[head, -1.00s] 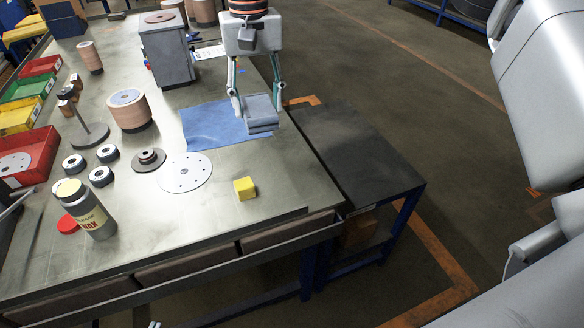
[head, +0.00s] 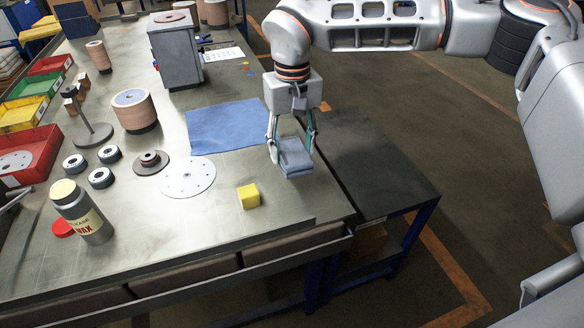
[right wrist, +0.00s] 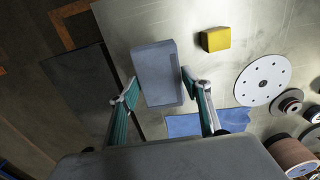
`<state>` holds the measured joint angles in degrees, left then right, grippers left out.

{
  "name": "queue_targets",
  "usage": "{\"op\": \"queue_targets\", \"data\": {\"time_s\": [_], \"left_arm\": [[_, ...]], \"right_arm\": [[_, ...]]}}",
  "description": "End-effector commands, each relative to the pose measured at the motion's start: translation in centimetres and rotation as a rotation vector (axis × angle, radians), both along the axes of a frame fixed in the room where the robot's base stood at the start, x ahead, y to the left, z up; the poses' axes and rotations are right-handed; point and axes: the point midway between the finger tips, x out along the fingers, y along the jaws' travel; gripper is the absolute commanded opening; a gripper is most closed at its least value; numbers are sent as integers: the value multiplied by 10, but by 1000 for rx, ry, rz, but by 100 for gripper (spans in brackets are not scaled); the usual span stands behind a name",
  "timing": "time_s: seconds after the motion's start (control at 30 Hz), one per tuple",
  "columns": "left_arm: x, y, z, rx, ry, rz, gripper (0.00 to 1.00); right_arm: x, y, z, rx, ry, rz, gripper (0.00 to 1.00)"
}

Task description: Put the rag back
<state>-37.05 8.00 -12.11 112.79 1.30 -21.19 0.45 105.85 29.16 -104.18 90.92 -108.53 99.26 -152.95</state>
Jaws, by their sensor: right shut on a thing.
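The rag (head: 296,160) is a folded grey-blue pad. My right gripper (head: 291,155) is shut on it, with one finger on each side. In the head view it appears near the bench's right edge, to the right of the flat blue cloth (head: 228,125). In the right wrist view the rag (right wrist: 157,72) shows between the fingers (right wrist: 157,90), with the blue cloth (right wrist: 180,124) partly hidden behind the gripper. I cannot tell whether the rag touches the bench or hangs just above it. My left gripper is out of view.
A yellow block (head: 249,196) and a perforated disc (head: 188,177) lie nearer on the bench (head: 200,240). A wax bottle (head: 83,212), abrasive rolls and coloured bins stand left. A lower dark side table (head: 375,165) adjoins the right edge and looks bare.

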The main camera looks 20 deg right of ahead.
Motion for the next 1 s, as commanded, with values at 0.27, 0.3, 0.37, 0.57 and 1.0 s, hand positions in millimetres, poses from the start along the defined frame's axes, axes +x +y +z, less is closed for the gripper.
{"op": "queue_targets", "data": {"time_s": [0.27, 0.3, 0.37, 0.57, 1.0], "left_arm": [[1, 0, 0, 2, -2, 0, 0], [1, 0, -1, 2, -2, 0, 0], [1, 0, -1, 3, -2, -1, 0], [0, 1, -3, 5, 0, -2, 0], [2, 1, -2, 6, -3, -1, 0]], "right_arm": [[0, 0, -23, 0, 0, 0, 31], [0, 0, -27, 0, 0, 0, 31], [0, 0, -34, 1, 1, 0, 31], [0, 0, -61, 1, 1, 0, 31], [0, 0, -66, 1, -1, 0, 53]]}}
